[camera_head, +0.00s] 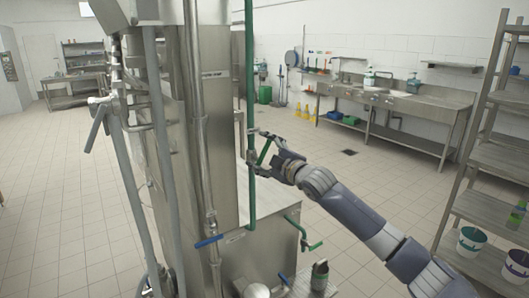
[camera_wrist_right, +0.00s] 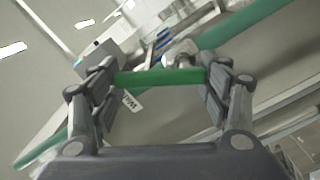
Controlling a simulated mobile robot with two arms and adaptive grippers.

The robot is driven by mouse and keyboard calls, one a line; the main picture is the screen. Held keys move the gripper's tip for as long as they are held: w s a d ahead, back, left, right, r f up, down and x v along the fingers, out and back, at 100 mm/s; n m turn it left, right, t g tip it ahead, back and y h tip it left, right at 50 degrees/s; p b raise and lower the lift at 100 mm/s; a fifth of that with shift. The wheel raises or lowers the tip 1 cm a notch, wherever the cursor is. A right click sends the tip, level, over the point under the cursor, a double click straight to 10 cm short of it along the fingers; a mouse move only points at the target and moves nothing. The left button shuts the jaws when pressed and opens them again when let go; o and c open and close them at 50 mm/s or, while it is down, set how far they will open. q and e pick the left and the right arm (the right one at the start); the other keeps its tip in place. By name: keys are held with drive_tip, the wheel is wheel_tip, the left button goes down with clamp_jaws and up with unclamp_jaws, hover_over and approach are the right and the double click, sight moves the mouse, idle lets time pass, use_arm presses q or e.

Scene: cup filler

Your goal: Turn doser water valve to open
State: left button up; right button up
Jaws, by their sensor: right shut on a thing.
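The green valve handle (camera_head: 265,151) sits on the vertical green pipe (camera_head: 250,90) beside the steel machine. My right gripper (camera_head: 260,148) is shut on this handle, reaching in from the right. In the right wrist view, the green handle (camera_wrist_right: 160,77) lies crosswise between the two fingers of my right gripper (camera_wrist_right: 160,90), with both finger pads at its ends. The green pipe (camera_wrist_right: 245,23) runs diagonally there. My left gripper is not in view.
A blue-handled valve (camera_head: 208,241) and a lower green handle (camera_head: 306,236) sit on the machine (camera_head: 225,130). A metal cup (camera_head: 319,276) stands at its lower right. A steel shelf (camera_head: 488,150) with buckets is at right. The tiled floor between is mostly clear.

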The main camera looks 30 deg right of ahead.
drive_tip(key=n+p, duration=0.1)
drive_tip(key=n, duration=0.1)
drive_tip(key=a+n, duration=0.1)
drive_tip(key=n, duration=0.1)
drive_tip(key=shift+r+p, duration=0.15)
drive_tip(key=shift+p, duration=0.25)
drive_tip(key=shift+a+n+p, duration=0.25)
drive_tip(key=shift+n+p, duration=0.05)
drive_tip(key=shift+n, duration=1)
drive_tip(key=o, duration=1.5)
drive_tip(key=shift+s+f, duration=0.1)
drive_tip(key=shift+f, duration=0.1)
drive_tip(key=shift+s+f, duration=0.1)
drive_tip(key=shift+s, duration=0.5)
drive_tip(key=shift+s+d, duration=0.2)
drive_tip(key=shift+s, duration=2.45)
drive_tip(key=shift+s+d, duration=0.2)
drive_tip(key=shift+s, duration=2.45)
